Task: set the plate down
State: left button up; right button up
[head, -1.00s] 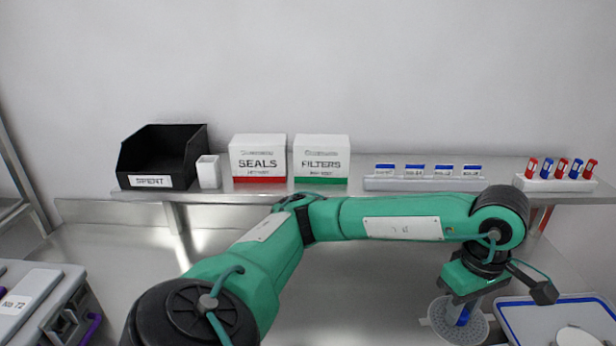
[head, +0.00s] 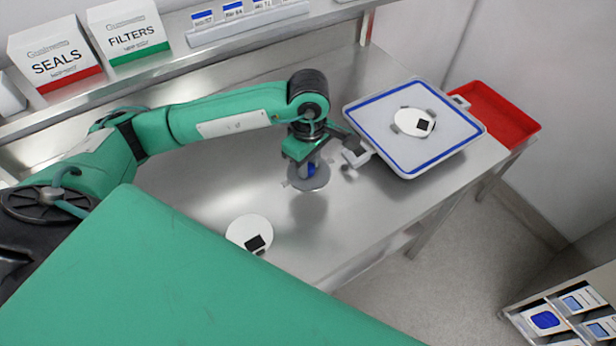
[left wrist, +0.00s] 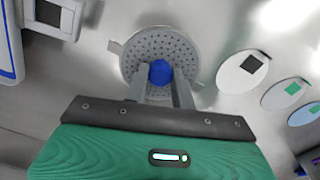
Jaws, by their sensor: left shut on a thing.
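The plate (head: 311,184) is a round grey perforated disc with small side tabs and a blue knob (head: 311,169) in its middle. My left gripper (head: 310,160) points down and is shut on the knob. In the left wrist view the two fingers (left wrist: 163,88) close on the blue knob, with the plate (left wrist: 150,50) spread flat beyond them. The plate is level over the bare steel bench (head: 225,180). A dark blur shows on the bench below it; I cannot tell how large any gap is. My right gripper is out of view.
A white tray with a blue rim (head: 408,172) holds a white disc (head: 408,122), right of the plate. A red bin (head: 500,115) stands beyond it. Another white disc (head: 242,226) with a black square lies on the bench, nearer. A shelf with boxes (head: 55,60) runs behind.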

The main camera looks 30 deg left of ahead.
aim_at(309, 167)
pick_arm(q)
notch_tip(309, 167, down, 4)
jog(key=shift+r+p, duration=0.1)
jog(key=shift+p, duration=0.2)
notch_tip(309, 167, down, 4)
jog(key=shift+r+p, duration=0.1)
jog(key=shift+p, duration=0.35)
jog(key=shift+f+b, duration=0.25)
jog(key=shift+b, duration=0.1)
jog(key=o, duration=1)
jog(key=shift+r, duration=0.1)
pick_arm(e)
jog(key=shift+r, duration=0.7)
